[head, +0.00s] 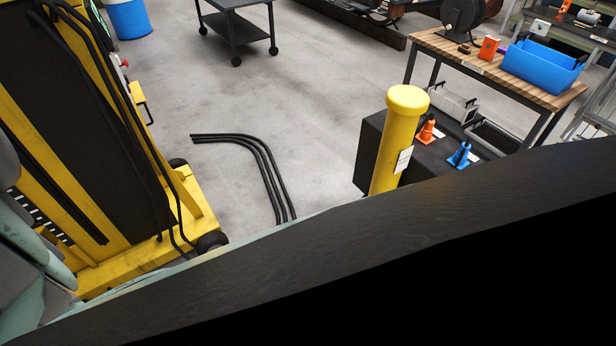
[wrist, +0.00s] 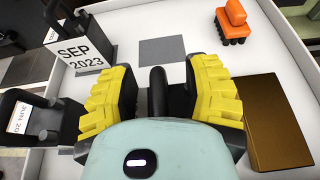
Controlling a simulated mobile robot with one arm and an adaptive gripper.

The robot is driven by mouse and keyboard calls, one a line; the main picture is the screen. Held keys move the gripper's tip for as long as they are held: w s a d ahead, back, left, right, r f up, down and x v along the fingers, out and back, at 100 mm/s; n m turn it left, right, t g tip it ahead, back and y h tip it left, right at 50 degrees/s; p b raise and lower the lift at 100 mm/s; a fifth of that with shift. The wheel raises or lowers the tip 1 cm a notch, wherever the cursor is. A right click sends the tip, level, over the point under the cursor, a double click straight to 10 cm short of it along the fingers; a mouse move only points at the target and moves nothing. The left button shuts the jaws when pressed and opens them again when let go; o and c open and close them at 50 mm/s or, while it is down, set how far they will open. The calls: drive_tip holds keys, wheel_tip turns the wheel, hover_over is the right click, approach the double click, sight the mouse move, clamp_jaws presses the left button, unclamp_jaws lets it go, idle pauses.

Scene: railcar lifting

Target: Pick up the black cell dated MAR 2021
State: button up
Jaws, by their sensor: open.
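My gripper (wrist: 160,95) has two yellow ridged fingers in the wrist view, open and apart. A dark rounded part (wrist: 157,88) shows in the gap between them; I cannot tell whether it belongs to a cell. A dark cell with a handle and a white label reading SEP 2023 (wrist: 80,54) stands at the upper left. Another dark cell (wrist: 38,120), its label partly readable as JUN 20, is at the left edge. No label reading MAR 2021 is readable. My gripper does not show in the head view.
The white tray (wrist: 207,17) bears a grey square (wrist: 163,51), an orange block (wrist: 233,24) and a brown box (wrist: 278,120). The head view shows a yellow post (head: 400,140), a workbench (head: 440,48) with a blue bin (head: 542,66), and bent black bars (head: 262,160) on open floor.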

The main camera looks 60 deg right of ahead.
drive_tip(key=shift+o, duration=0.3)
clamp_jaws()
idle(0.4)
